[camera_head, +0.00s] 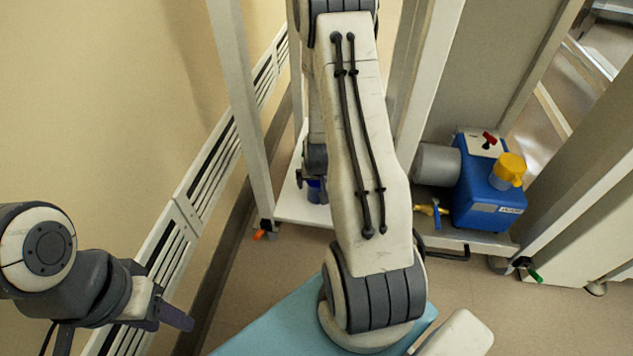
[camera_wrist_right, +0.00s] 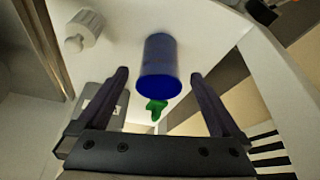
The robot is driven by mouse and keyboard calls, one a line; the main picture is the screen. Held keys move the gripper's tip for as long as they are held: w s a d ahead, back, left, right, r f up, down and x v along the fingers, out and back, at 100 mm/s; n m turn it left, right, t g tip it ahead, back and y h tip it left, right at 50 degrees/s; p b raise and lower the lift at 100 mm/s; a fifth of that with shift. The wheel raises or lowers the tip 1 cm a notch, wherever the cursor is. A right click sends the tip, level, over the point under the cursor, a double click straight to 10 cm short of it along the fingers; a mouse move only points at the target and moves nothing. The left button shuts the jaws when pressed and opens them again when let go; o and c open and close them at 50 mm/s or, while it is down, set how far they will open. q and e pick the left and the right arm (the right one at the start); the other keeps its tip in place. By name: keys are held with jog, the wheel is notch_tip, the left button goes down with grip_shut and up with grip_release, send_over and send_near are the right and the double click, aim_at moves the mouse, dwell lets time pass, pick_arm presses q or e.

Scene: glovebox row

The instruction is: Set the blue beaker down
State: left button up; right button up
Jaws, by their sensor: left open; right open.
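The blue beaker (camera_wrist_right: 158,62) is a dark blue cylinder on a white shelf surface in the right wrist view. In the head view a small part of it (camera_head: 315,190) shows low behind my right arm. My right gripper (camera_wrist_right: 160,76) is open, with one finger on each side of the beaker and a visible gap to both. In the head view my right gripper is mostly hidden by its arm. My left gripper (camera_head: 172,312) is at the lower left, far from the beaker; its jaws are open and nothing shows in them.
A white shelf (camera_head: 290,209) lies between frame posts. A small green object (camera_wrist_right: 156,108) shows beside the beaker, and a white fitting (camera_wrist_right: 83,28) is at upper left. A blue pump (camera_head: 482,190) with a yellow cap stands right. A wall radiator (camera_head: 190,205) runs along the left.

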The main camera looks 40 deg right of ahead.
jog(key=p+v, duration=0.3)
jog(key=v, duration=0.4)
jog(key=a+r+n+y, duration=0.1)
jog(key=a+r+n, duration=0.3)
jog(key=a, duration=0.5)
jog(key=a+r+n+y, duration=0.2)
jog(key=a+r, duration=0.4)
jog(key=a, duration=0.4)
jog(key=s+a+r+n+g, duration=0.2)
jog(key=s+a+r+n, duration=0.2)
jog(key=s+a, duration=0.2)
jog(key=s+a+r+n+g, duration=0.1)
jog(key=s+a+r+n, duration=0.3)
jog(key=s, duration=0.7)
jog(key=shift+s+a+r+g+y, duration=0.35)
jog(key=shift+a+r, duration=0.4)
jog(key=shift+a, duration=0.45)
notch_tip(320, 180, up, 49)
jog(key=p, duration=4.9)
